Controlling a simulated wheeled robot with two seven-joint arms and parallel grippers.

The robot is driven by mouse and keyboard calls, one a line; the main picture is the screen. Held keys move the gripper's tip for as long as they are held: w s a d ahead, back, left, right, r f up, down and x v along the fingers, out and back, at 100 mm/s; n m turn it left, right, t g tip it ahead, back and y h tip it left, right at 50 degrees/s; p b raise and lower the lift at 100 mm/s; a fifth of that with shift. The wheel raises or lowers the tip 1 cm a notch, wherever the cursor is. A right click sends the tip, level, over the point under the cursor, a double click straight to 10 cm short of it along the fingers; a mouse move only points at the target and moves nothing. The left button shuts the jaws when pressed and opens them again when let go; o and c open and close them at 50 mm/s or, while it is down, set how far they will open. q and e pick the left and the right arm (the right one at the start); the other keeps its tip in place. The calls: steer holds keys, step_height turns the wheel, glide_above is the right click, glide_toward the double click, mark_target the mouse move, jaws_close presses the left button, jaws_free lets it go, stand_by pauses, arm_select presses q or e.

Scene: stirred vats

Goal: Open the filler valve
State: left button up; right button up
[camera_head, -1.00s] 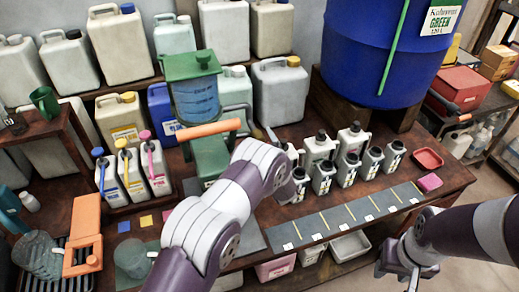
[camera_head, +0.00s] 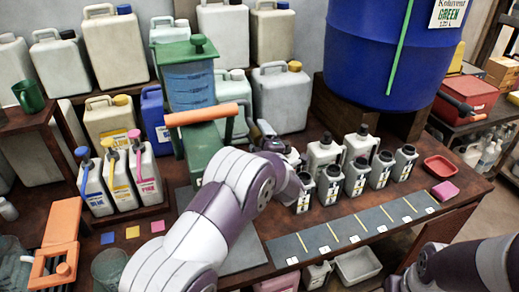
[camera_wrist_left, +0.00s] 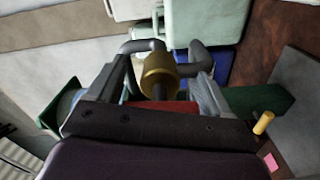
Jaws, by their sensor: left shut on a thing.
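The filler stands on the bench left of centre in the head view, with a green frame (camera_head: 198,143), a blue tank (camera_head: 188,86) and an orange bar (camera_head: 201,114). My left gripper (camera_head: 268,138) is at the right side of this frame, partly behind its own wrist. In the left wrist view, the brass and grey filler valve (camera_wrist_left: 158,72) lies between the fingers of my left gripper (camera_wrist_left: 162,82), which is shut on it. A red part (camera_wrist_left: 170,107) shows close to the palm. The exact contact is hidden. My right gripper is mostly below the head view's lower edge.
Several grey bottles (camera_head: 357,178) stand right of my left wrist, behind a marked dark strip (camera_head: 340,228). Blue-, yellow- and pink-topped jugs (camera_head: 146,177) stand to the left. A red dish (camera_head: 440,169) and a pink block (camera_head: 445,191) lie at the right.

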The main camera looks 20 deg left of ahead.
arm_select(q)
steer(key=shift+n+b, duration=0.6)
steer(key=shift+b, duration=0.1)
steer(key=o, duration=0.9)
steer(key=b+v, duration=0.1)
steer(key=v, duration=1.1)
steer(key=shift+s+d+b, duration=0.2)
steer(key=shift+s+b, duration=0.05)
steer(key=shift+b, duration=0.05)
